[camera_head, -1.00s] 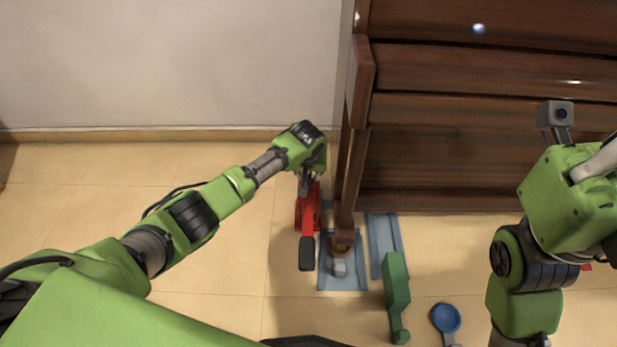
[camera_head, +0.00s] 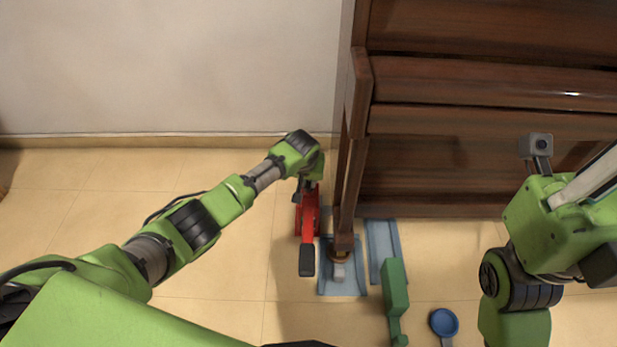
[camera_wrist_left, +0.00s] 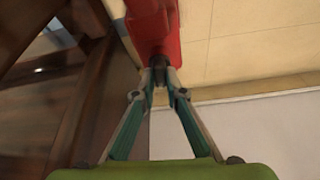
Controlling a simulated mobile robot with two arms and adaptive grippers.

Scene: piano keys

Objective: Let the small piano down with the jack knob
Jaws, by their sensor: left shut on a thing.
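The small piano (camera_head: 470,165) is a dark brown wooden upright. Its near left leg (camera_head: 347,215) comes down over a blue-grey plate (camera_head: 342,287). A red jack (camera_head: 308,215) with a black handle end (camera_head: 307,261) stands on the floor just left of that leg. My left gripper (camera_head: 306,187) is at the jack's far end. In the left wrist view, the fingers meet on a small dark knob (camera_wrist_left: 158,64) at the end of the red jack body (camera_wrist_left: 152,25). My right arm is at the right; its fingertips do not show.
A second blue-grey strip (camera_head: 382,240) lies right of the leg. A green block-shaped tool (camera_head: 395,285) and a blue round dish-like thing (camera_head: 444,322) lie on the floor in front. The wall (camera_head: 170,70) is behind. The tiled floor at left is clear.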

